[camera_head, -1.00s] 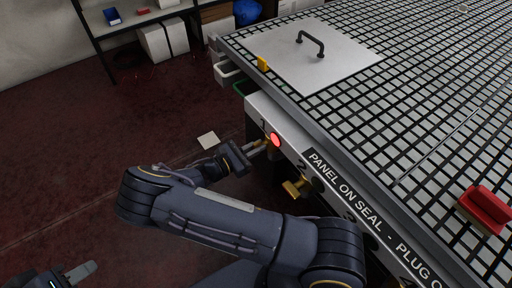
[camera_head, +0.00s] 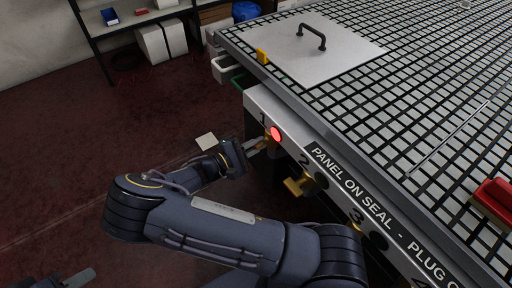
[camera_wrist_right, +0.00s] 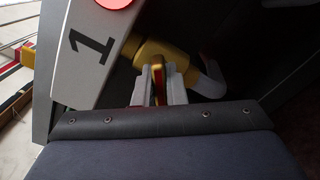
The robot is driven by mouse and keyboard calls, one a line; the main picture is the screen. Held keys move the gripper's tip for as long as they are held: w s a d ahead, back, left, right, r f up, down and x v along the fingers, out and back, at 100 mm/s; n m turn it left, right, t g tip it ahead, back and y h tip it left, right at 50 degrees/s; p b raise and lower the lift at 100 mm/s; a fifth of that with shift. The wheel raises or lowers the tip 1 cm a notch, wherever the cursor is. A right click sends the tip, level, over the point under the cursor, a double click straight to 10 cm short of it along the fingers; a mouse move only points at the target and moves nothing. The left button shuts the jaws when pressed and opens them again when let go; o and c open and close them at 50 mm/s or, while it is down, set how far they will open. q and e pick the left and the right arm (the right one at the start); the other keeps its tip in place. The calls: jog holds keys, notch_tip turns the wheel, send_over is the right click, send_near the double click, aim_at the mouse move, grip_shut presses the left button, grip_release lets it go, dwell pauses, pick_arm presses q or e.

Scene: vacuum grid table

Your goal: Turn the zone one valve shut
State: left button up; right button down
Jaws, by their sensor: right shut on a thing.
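The zone one valve is yellow and sits under the number 1 and a lit red lamp (camera_head: 275,134) on the table's front panel. In the right wrist view the yellow valve body (camera_wrist_right: 150,52) shows beside the number 1, and its handle (camera_wrist_right: 158,70) stands between my fingers. My right gripper (camera_head: 257,146) is shut on that handle; it also shows in the right wrist view (camera_wrist_right: 158,88). The fingers hide part of the handle. My left gripper (camera_head: 80,279) shows only in part at the bottom left, away from the table, and its jaw state is unclear.
The zone two valve (camera_head: 298,186) and zone three valve (camera_head: 357,224) stick out further along the front panel. Red floor lies open at the left.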

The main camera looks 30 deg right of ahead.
jog(key=m+b, duration=0.2)
jog(key=m, duration=0.1)
jog(key=shift+f+m, duration=0.25)
jog(key=shift+m, duration=0.05)
jog(key=shift+s+m+b, duration=0.1)
jog(key=shift+m+b, duration=0.85)
jog(key=shift+m, duration=0.85)
jog(key=c, duration=1.5)
grip_release()
jog(key=a, duration=0.7)
jog(key=shift+s+a, duration=0.3)
jog(key=shift+a, duration=0.1)
